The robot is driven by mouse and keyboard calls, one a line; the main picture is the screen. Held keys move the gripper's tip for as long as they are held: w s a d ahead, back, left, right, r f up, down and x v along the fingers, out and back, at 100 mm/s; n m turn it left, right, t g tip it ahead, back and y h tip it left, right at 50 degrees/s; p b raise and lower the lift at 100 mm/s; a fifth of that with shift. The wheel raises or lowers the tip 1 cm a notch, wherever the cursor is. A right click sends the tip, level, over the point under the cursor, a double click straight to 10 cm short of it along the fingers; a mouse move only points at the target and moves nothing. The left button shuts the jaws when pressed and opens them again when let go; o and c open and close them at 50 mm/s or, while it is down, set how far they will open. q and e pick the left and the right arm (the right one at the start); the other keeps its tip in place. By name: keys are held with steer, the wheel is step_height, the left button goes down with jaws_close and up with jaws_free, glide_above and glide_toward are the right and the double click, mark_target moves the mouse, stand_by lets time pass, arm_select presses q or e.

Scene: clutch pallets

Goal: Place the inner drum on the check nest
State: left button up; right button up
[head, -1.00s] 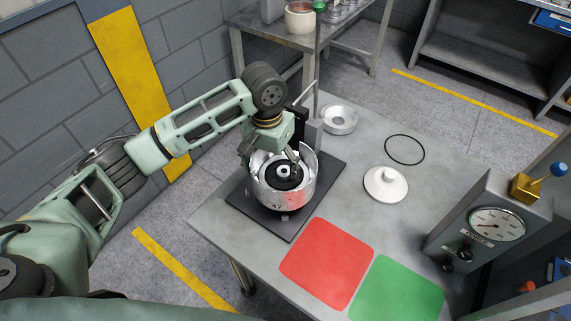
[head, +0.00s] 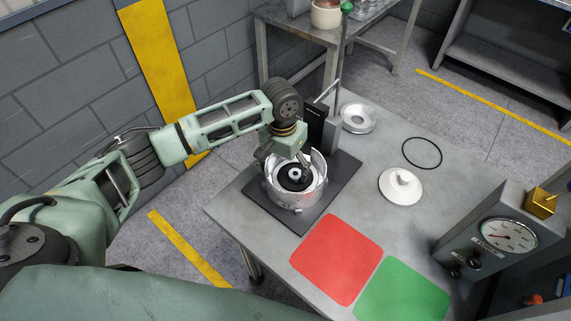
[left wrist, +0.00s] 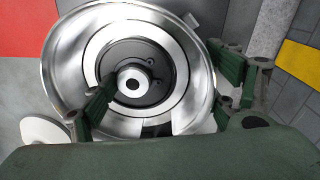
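A silver, round drum (head: 285,199) with a cut-out wall and a dark hub inside stands upright on a black square plate (head: 257,204). The plate carries a column; I cannot tell which part is the check nest. My left gripper (head: 284,159) reaches down over the drum from behind. In the left wrist view my left gripper (left wrist: 163,82) has its fingers wide apart. One finger is inside the drum, beside the hub; the other is outside its rim. The drum (left wrist: 65,62) fills the middle there, with its lower edge hidden by the gripper. My right gripper is out of view.
A silver ring part (head: 358,118), a black ring (head: 422,152) and a white cap (head: 400,187) lie right of the plate. A red mat (head: 337,258) and a green mat (head: 403,292) lie in front. A dial gauge box (head: 500,235) stands at the right.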

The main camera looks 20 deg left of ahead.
mark_target(284, 172)
arm_select(q)
steer(key=o, duration=0.3)
steer(key=shift+s+r, duration=0.1)
steer(key=r+b, duration=0.2)
steer(key=r, duration=1)
steer(key=shift+a, duration=0.2)
steer(key=shift+c, duration=0.3)
stand_by(0.6)
